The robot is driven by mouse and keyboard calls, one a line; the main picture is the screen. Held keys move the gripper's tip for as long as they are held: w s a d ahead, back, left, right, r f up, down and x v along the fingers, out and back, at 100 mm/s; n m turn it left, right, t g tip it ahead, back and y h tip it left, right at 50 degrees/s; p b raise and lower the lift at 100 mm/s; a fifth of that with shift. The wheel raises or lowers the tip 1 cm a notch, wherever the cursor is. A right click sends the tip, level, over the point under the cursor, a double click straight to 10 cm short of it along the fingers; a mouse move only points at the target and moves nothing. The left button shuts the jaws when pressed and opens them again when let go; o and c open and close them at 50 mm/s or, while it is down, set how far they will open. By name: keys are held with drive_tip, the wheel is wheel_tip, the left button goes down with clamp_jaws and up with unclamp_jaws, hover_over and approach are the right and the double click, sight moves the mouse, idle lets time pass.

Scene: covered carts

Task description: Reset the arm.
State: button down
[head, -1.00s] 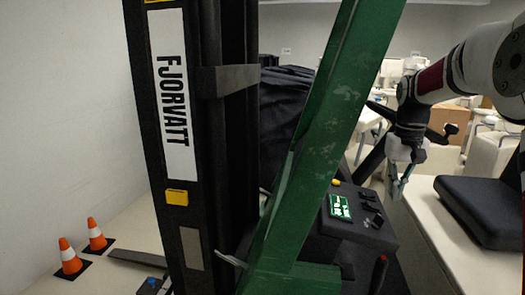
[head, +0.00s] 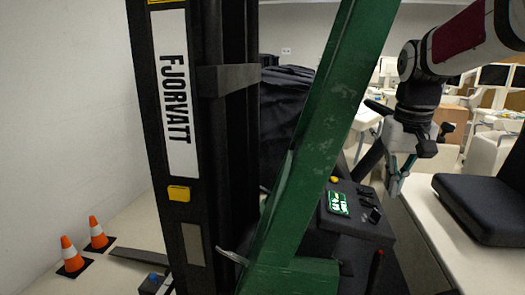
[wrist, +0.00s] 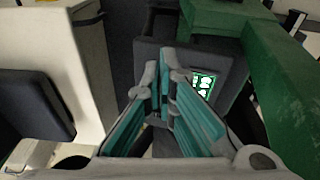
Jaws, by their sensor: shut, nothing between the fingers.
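My gripper (head: 397,182) hangs from the arm at the right of the head view, fingers pointing down. Its teal-padded fingers are shut with nothing between them. In the wrist view the gripper (wrist: 166,75) shows from above with its fingertips close together. It is over or near a dark control box with a lit green panel (head: 338,203). The panel also shows in the wrist view (wrist: 204,87), just right of the fingertips. I cannot tell the exact height of the gripper above the box.
A green slanted beam (head: 325,130) and a dark mast labelled FJORVATT (head: 176,95) stand left of the arm. A dark seat cushion (head: 480,200) lies on a pale bench (head: 450,245) at right. Orange cones (head: 70,255) stand on the floor at far left.

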drive_tip(key=s+a+f+t, duration=0.1)
drive_tip(key=s+a, duration=0.3)
drive_tip(key=s, duration=0.7)
drive_tip(key=s+a+f+n+t, duration=0.1)
drive_tip(key=s+a+t, duration=0.2)
drive_tip(key=s, duration=0.8)
drive_tip(key=shift+a+f+n, duration=0.2)
drive_tip(key=shift+a+n, duration=0.1)
drive_tip(key=shift+a, duration=0.3)
drive_tip(key=shift+s, duration=0.1)
